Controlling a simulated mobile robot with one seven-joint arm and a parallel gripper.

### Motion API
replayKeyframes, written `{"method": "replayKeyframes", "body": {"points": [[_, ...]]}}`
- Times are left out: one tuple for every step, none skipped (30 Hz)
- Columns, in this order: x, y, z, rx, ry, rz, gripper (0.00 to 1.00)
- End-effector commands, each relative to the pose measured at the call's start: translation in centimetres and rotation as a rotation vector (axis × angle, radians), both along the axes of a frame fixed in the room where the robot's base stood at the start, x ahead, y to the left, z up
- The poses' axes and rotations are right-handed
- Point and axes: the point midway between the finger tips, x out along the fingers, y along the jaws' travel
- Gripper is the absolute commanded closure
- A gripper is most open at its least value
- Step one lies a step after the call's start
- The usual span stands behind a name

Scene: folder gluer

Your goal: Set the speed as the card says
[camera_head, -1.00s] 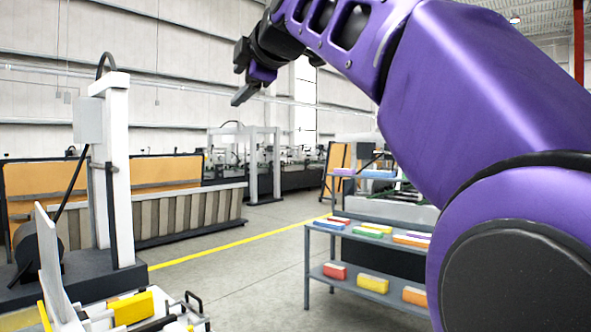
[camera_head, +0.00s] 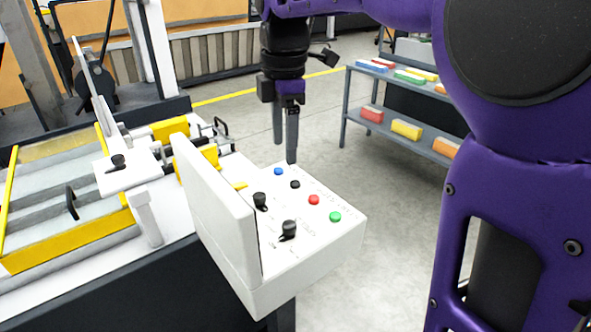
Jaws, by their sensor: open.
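A white control box (camera_head: 335,238) stands at the machine's front corner, with an upright white panel (camera_head: 215,210) along its left side. On its top are two black knobs, one farther back (camera_head: 260,200) and one nearer (camera_head: 289,229). Beside them are blue (camera_head: 278,171), black (camera_head: 295,184), red (camera_head: 314,199) and green (camera_head: 335,216) buttons. The printed labels are too small to read. I cannot make out a card; the panel's other face is hidden. My gripper (camera_head: 285,150) points down just behind the box's far edge, open and empty.
The machine bed (camera_head: 65,245) with yellow bars and black handles lies to the left. A grey shelf (camera_head: 400,140) with coloured boxes stands at the back right. The floor (camera_head: 385,250) right of the box is clear.

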Motion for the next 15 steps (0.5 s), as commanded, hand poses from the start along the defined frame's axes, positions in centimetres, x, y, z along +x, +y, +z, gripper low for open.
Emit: {"method": "replayKeyframes", "body": {"points": [[-0.5, -0.2, -0.5, -0.009, 0.023, 0.002, 0.29], [-0.7, -0.2, -0.7, -0.013, 0.032, 0.004, 0.29], [-0.9, -0.3, -0.9, -0.018, 0.043, 0.006, 0.29], [-1.0, -0.3, -1.1, -0.019, 0.047, 0.007, 0.29], [-1.1, -0.3, -1.3, -0.021, 0.05, 0.008, 0.29], [-1.1, -0.3, -1.6, -0.022, 0.052, 0.009, 0.29], [-1.1, -0.3, -1.8, -0.022, 0.053, 0.009, 0.29], [-1.1, -0.3, -2.2, -0.022, 0.053, 0.009, 0.29], [-1.1, -0.3, -2.8, -0.023, 0.054, 0.009, 0.29], [-1.1, -0.3, -3.3, -0.022, 0.053, 0.009, 0.29], [-1.2, -0.3, -3.8, -0.022, 0.053, 0.009, 0.29], [-1.2, -0.3, -4.6, -0.023, 0.054, 0.009, 0.29], [-1.2, -0.3, -5.2, -0.023, 0.054, 0.009, 0.29], [-1.1, -0.3, -5.9, -0.023, 0.054, 0.009, 0.29], [-1.2, -0.3, -6.8, -0.023, 0.054, 0.009, 0.29]]}}
